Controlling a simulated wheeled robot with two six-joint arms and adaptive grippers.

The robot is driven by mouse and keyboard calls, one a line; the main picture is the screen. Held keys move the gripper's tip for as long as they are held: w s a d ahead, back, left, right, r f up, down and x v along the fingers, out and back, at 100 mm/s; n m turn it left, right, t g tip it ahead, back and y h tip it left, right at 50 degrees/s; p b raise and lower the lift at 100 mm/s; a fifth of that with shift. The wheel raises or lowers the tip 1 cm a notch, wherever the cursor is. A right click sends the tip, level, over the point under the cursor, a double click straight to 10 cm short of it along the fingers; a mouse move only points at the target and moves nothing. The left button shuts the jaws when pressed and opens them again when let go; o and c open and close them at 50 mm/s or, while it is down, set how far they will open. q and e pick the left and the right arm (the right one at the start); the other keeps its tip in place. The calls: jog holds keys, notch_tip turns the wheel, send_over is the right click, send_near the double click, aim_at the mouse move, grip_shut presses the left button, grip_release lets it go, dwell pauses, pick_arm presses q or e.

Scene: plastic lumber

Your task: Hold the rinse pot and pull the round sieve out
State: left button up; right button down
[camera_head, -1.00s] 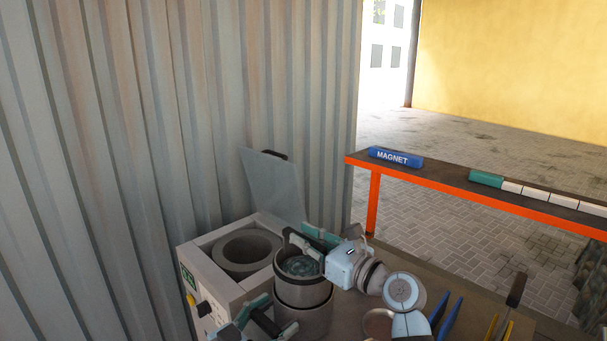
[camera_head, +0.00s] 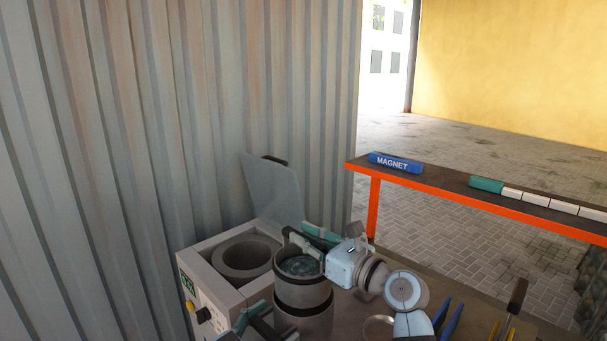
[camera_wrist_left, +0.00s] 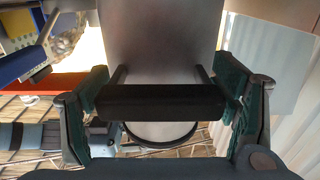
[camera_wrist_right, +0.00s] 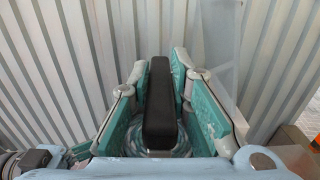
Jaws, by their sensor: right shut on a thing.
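The rinse pot (camera_head: 304,325) is a grey metal cylinder at the bottom middle of the head view. The round sieve (camera_head: 303,291) is a dark-rimmed cylinder standing up from its top, with a greenish mesh inside. How deep it sits is hidden. My right gripper (camera_head: 313,240) is shut on the sieve's black upright handle, which stands between its teal pads in the right wrist view (camera_wrist_right: 160,105). My left gripper (camera_head: 246,322) is open at the pot's side. In the left wrist view its fingers stand wide apart at the two ends of the pot's black handle bar (camera_wrist_left: 160,103).
A grey machine (camera_head: 215,283) with a round well (camera_head: 248,257) and a raised clear lid (camera_head: 273,190) stands left of the pot. The corrugated wall (camera_head: 150,130) is close behind. Tools with blue handles (camera_head: 447,318) lie right. An orange-edged shelf (camera_head: 455,187) holds a blue magnet (camera_head: 394,162).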

pick_arm(q)
jog(key=shift+o, duration=0.7)
jog(key=shift+a, duration=0.1)
jog(key=v, duration=1.2)
pick_arm(e)
jog(key=shift+a+r, duration=0.1)
jog(key=shift+r, duration=0.05)
jog(key=shift+r+p, duration=1.8)
jog(key=shift+p, duration=0.1)
pick_arm(q)
notch_tip(320, 180, up, 7)
jog(key=shift+w+f, duration=0.1)
jog(key=shift+f, duration=0.1)
pick_arm(e)
jog(key=shift+f, duration=0.1)
